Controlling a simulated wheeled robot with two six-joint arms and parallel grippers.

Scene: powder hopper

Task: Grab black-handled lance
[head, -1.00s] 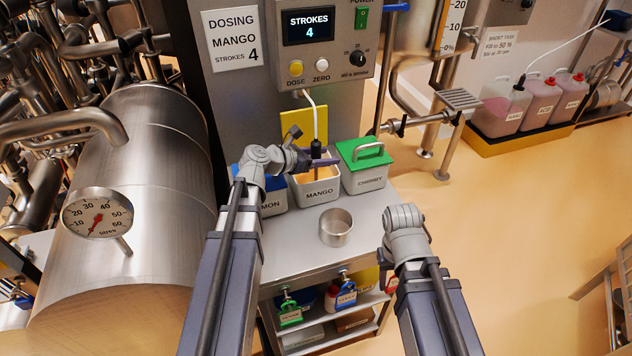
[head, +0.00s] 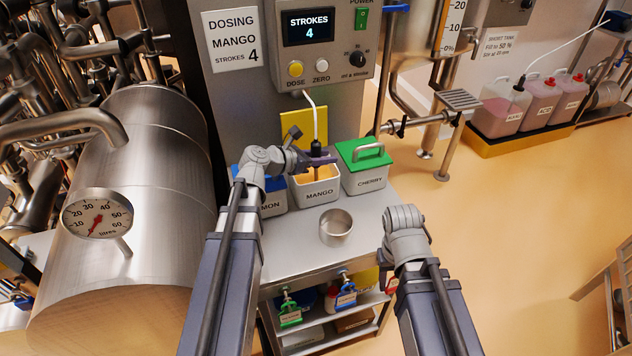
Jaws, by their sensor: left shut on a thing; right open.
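The black-handled lance (head: 316,148) stands upright in the open MANGO tub (head: 319,192), with a white hose rising from its top to the dosing unit. Its lower end is hidden inside the tub. My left gripper (head: 318,160) reaches in from the left at the tub's top and is shut on the lance at its black handle. My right gripper (head: 404,214) is at the right of the table front, away from the lance; its fingers are hard to make out.
A lidded CHERRY tub (head: 368,178) with a green lid is right of MANGO, and a partly hidden LEMON tub (head: 272,202) is left. A small steel cup (head: 336,228) stands in front on the steel table (head: 290,250). The dosing unit display (head: 308,25) reads STROKES 4.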

